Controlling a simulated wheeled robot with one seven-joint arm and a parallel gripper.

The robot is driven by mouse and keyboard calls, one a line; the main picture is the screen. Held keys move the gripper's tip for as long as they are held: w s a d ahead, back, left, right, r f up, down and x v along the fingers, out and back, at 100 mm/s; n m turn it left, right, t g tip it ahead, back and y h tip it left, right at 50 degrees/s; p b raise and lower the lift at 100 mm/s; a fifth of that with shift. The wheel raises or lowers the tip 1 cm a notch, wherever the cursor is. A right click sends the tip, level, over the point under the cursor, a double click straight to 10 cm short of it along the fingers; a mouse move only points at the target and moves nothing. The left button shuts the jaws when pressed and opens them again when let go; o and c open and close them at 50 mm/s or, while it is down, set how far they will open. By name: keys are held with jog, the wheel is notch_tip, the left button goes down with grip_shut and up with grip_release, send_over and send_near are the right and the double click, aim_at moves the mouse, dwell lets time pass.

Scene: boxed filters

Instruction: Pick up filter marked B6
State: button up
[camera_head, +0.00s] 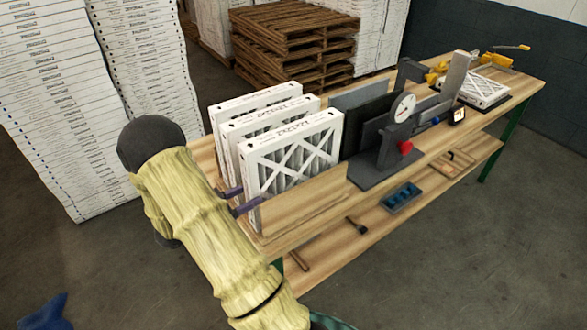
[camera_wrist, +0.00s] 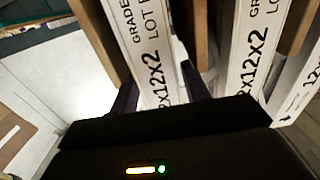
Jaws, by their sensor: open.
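Three white-framed pleated filters stand upright in a wooden rack at the left end of the table: a front filter (camera_head: 292,160), a middle filter (camera_head: 268,122) and a back filter (camera_head: 255,100). No B6 mark can be read. My gripper (camera_head: 240,199) is open at the left edge of the front filter, with one purple finger on each side of it. In the wrist view, my gripper (camera_wrist: 158,92) has the printed edge of that filter (camera_wrist: 152,50) between its fingers. Any contact cannot be told. Another filter edge (camera_wrist: 250,55) lies to the right.
A wooden divider panel (camera_head: 310,205) stands before the front filter. A grey stand with a round dial gauge (camera_head: 402,107) is to the right. A flat filter (camera_head: 482,90) lies at the table's far end. A blue tray (camera_head: 401,198) is on the lower shelf.

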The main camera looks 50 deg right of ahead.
aim_at(263, 188)
jog(key=shift+s+d+r, duration=0.1)
jog(key=shift+d, duration=0.15)
jog(key=p+x, duration=0.2)
jog(key=x, duration=0.2)
jog(key=shift+s+d+r, duration=0.15)
jog(key=shift+d, duration=0.2)
jog(key=c, duration=0.7)
